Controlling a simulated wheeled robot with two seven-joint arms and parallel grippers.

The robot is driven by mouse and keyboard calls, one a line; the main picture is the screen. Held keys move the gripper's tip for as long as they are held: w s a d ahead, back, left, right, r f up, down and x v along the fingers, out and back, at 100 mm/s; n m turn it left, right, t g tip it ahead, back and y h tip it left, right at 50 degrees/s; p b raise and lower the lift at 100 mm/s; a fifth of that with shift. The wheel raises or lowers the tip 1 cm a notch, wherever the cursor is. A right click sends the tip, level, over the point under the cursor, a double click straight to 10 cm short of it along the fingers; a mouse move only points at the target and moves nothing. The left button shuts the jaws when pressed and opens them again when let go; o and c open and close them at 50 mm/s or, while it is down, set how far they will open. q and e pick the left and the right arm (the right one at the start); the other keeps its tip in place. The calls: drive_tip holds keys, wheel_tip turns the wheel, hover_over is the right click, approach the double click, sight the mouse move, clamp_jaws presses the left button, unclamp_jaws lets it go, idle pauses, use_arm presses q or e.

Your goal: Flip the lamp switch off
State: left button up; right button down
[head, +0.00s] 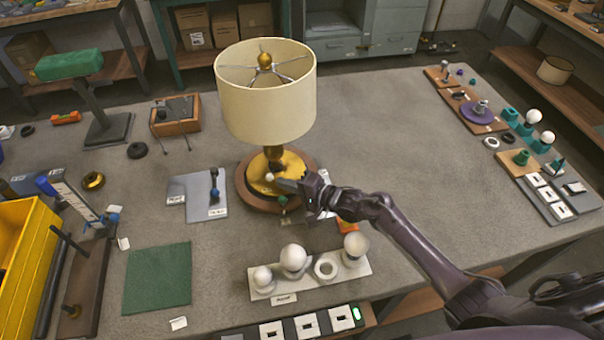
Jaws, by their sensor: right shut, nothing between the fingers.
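The lamp (266,105) stands upright near the middle of the table, with a cream drum shade and a brass stem. Its round base (247,186) has a gold disc on a brown wooden ring. My right gripper (280,186) reaches in from the right and is shut, with its tips at the front of the lamp base. A small pale knob (269,177) shows on the base by the fingertips. A small green knob (283,200) shows just below the gripper. I cannot tell which is the switch, or whether the fingers touch it. My left gripper is not in view.
A white tray with bulbs (310,283) lies in front of the lamp. A grey plate (203,196) lies left of the base. A yellow bin (22,262) stands at the left edge. Bulbs and small parts (535,140) line the right side.

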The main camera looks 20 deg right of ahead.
drive_tip(key=shift+s+d, duration=0.2)
drive_tip(key=shift+s, duration=0.1)
drive_tip(key=b+v, duration=0.1)
drive_tip(key=v, duration=0.6)
drive_tip(key=shift+d, duration=0.1)
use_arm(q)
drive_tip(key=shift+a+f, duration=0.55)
use_arm(e)
drive_tip(key=shift+r, duration=0.1)
